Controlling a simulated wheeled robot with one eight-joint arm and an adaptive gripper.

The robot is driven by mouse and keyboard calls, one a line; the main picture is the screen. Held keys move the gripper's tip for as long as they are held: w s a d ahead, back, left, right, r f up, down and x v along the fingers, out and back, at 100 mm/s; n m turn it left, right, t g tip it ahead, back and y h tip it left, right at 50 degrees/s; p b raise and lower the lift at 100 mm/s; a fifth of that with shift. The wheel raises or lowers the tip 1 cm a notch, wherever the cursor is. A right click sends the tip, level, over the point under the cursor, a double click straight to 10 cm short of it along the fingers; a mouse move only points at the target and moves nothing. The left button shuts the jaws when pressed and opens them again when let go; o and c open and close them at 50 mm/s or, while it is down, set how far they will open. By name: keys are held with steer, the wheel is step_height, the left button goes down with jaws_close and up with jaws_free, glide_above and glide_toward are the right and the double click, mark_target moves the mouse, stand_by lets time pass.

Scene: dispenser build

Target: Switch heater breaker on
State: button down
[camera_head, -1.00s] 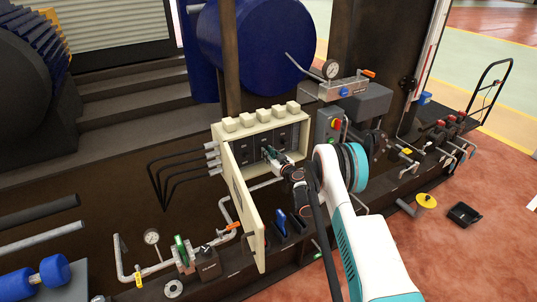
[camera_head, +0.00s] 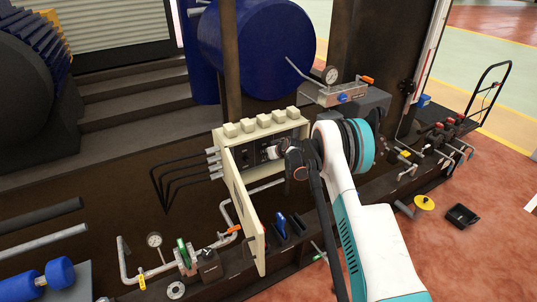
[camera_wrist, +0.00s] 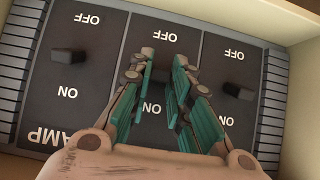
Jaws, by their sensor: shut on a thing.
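The breaker box (camera_head: 262,128) is a cream cabinet with its door (camera_head: 246,215) hanging open to the left. My gripper (camera_head: 268,153) reaches inside it, its fingertips largely hidden in the head view. In the wrist view, dark breaker panels stand side by side, marked OFF and ON. The left lever (camera_wrist: 68,56) and right lever (camera_wrist: 238,91) are free. My gripper (camera_wrist: 165,65) has its green-padded fingers shut around the middle breaker's lever (camera_wrist: 164,78), which is mostly hidden between them. The heater label is not readable.
The cabinet's pale side wall (camera_wrist: 303,105) is close on the right in the wrist view. A blue-handled valve (camera_head: 281,225) and pipework lie below the box. A blue tank (camera_head: 255,45) stands behind, and a gauge (camera_head: 331,75) is to the upper right.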

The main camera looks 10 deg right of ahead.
steer(key=shift+r, duration=0.1)
stand_by(0.5)
steer(key=c, duration=1.5)
jaws_free()
steer(key=v, duration=1.2)
steer(key=shift+w+r, duration=0.15)
steer(key=shift+w, duration=0.05)
steer(key=shift+a+r, duration=0.1)
